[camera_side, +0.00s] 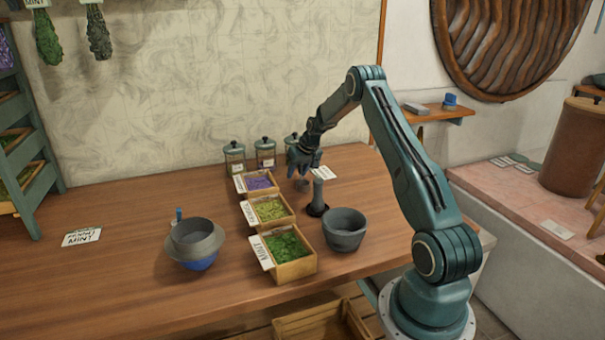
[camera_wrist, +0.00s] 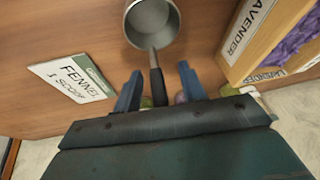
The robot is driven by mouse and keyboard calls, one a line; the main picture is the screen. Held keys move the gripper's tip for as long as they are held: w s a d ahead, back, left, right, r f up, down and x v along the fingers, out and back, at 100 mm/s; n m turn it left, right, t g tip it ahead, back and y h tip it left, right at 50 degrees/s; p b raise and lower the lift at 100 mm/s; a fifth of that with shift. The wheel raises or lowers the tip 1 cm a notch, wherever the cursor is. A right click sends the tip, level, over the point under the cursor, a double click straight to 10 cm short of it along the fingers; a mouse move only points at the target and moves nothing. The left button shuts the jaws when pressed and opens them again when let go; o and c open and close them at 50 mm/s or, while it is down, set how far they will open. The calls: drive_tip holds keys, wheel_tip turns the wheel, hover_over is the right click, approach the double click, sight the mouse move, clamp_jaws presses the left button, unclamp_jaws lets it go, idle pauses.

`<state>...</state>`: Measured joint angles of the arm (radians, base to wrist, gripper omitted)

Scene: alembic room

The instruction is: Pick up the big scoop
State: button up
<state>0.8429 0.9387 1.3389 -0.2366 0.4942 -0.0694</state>
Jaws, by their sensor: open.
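A metal scoop (camera_wrist: 153,24) with a round grey cup and a black handle lies on the wooden table in the wrist view. My gripper (camera_wrist: 159,78) is open, with its two blue fingers apart on either side of the handle. I cannot tell whether either finger touches it. In the side view my gripper (camera_side: 304,172) points down near the back of the table, just above the scoop's grey cup (camera_side: 302,185). Most of the handle is hidden there. No second scoop shows clearly for comparing size.
Boxes of lavender (camera_side: 260,184), green-yellow herb (camera_side: 270,210) and mint (camera_side: 290,249) stand in a row. A pestle (camera_side: 318,194) and mortar (camera_side: 345,231) are to their right. A grey bowl on blue (camera_side: 195,242) stands left. Lidded jars (camera_side: 265,155) stand behind. A fennel card (camera_wrist: 72,80) lies beside the scoop.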

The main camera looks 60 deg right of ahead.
clamp_jaws()
drive_tip(key=shift+r, duration=0.1)
wheel_tip(320, 180, up, 20)
idle(1.0)
idle(0.4)
